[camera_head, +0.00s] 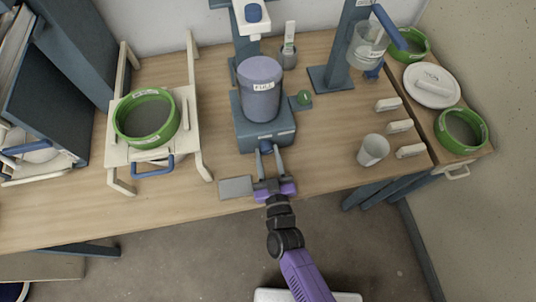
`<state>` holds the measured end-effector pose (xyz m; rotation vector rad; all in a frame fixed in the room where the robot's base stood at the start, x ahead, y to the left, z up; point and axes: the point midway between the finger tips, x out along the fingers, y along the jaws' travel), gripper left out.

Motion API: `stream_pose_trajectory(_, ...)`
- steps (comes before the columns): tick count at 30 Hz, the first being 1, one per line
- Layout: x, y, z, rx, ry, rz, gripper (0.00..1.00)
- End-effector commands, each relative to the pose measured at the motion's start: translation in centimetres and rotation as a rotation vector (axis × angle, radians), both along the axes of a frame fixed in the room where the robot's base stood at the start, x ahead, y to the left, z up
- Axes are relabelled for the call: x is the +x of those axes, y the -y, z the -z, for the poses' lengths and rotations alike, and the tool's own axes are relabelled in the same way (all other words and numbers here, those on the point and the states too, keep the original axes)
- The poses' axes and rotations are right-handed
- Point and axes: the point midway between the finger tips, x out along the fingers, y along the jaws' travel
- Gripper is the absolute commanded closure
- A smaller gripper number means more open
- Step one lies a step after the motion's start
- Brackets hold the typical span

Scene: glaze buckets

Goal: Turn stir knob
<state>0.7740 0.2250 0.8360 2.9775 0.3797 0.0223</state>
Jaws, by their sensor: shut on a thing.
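The stir knob (266,148) is a small blue knob low on the front of the dark blue-grey mixer base (248,135). A grey-blue labelled bucket (260,92) stands upright on that base. My gripper (267,150) reaches in from the table's front edge, its two pale fingers on either side of the knob and shut on it. The fingertips partly hide the knob, so its turn angle cannot be read.
A green-rimmed bucket (146,136) sits in a cream stand (116,155) at left. A white cup (373,149) and several small labelled blocks stand at right. A grey plate (235,187) lies left of my gripper. A blue-grey post stand (330,78) rises behind.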

Motion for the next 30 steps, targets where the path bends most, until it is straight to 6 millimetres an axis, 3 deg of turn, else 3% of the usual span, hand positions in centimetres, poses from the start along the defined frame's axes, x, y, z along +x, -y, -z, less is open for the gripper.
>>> stream_pose_trajectory(21,0.0,0.13,0.17,0.581,-0.165,0.001,1.0)
stream_pose_trajectory(30,0.0,0.18,0.09,0.747,-0.214,0.001,1.0)
